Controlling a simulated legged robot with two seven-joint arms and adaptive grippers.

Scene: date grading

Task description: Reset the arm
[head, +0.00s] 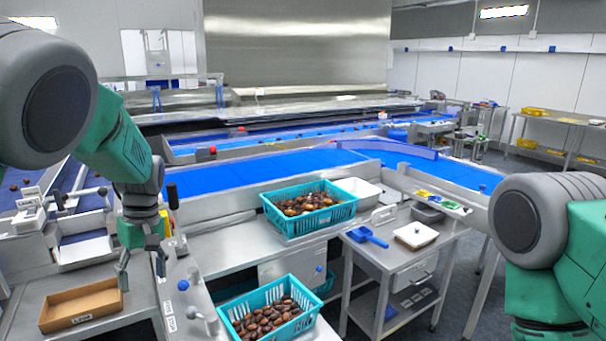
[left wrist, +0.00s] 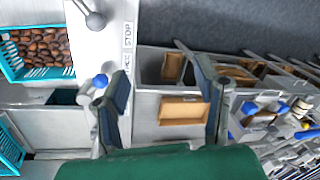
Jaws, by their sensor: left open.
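My left gripper (head: 141,270) hangs fingers-down at the left of the head view, open and empty. It is above the right end of a shallow brown cardboard tray (head: 80,304) on a steel table. In the left wrist view my left gripper (left wrist: 160,100) has its two fingers spread wide apart, and the brown tray (left wrist: 183,110) shows between them, with nothing held. My right arm shows at the right edge of the head view; its gripper is out of the picture.
A teal basket of dates (head: 314,226) stands on the steel counter, with another teal basket (head: 232,310) of dark dates nearer me. Blue conveyor belts (head: 250,167) run behind. A side table (head: 385,262) holds a blue scoop (head: 366,237) and a white tray (head: 416,236).

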